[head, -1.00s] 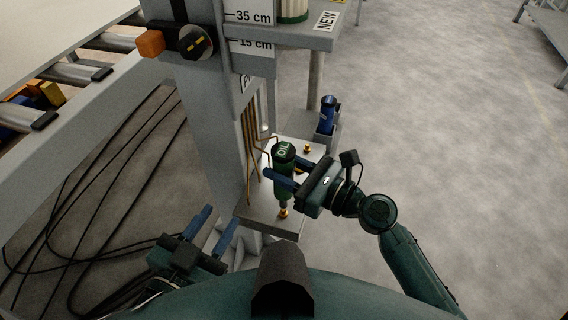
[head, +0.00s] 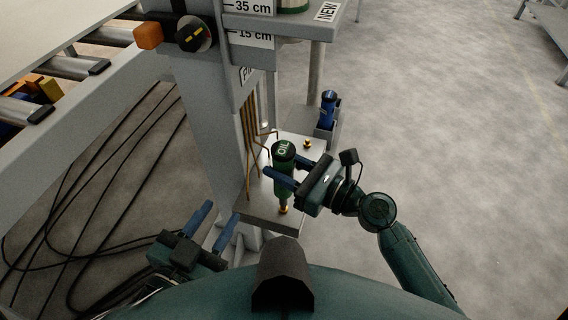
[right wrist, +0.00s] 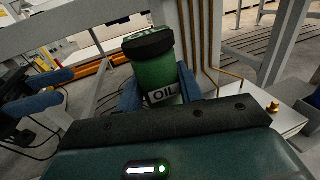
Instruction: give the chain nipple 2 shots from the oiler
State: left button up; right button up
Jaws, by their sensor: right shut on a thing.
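The green oiler (head: 284,172) with a black cap and an OIL label stands upright over the grey plate (head: 262,216). My right gripper (head: 283,175) is shut on it; in the right wrist view the oiler (right wrist: 157,70) sits between the blue fingers. Its lower tip meets a brass nipple (head: 284,209) at the plate's front; whether it is pressed down I cannot tell. Another brass nipple (head: 307,144) is at the back of the plate and also shows in the right wrist view (right wrist: 273,107). My left gripper (head: 212,228) is open and empty, left of the plate.
A grey column (head: 215,120) with brass pipes (head: 252,140) rises behind and left of the plate. A blue bottle-like item (head: 328,108) stands in a holder at back right. A shelf marked NEW (head: 326,12) overhangs. Black cables lie on the left floor.

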jog(key=shift+f, duration=0.15)
jog(key=shift+r+p, duration=0.65)
jog(key=shift+p, duration=0.1)
jog(key=shift+f+b, duration=0.55)
jog(key=shift+f, duration=0.2)
dwell(0.3)
jog(key=shift+r, duration=0.1)
jog(key=shift+r+p, duration=0.5)
jog(key=shift+p, duration=0.3)
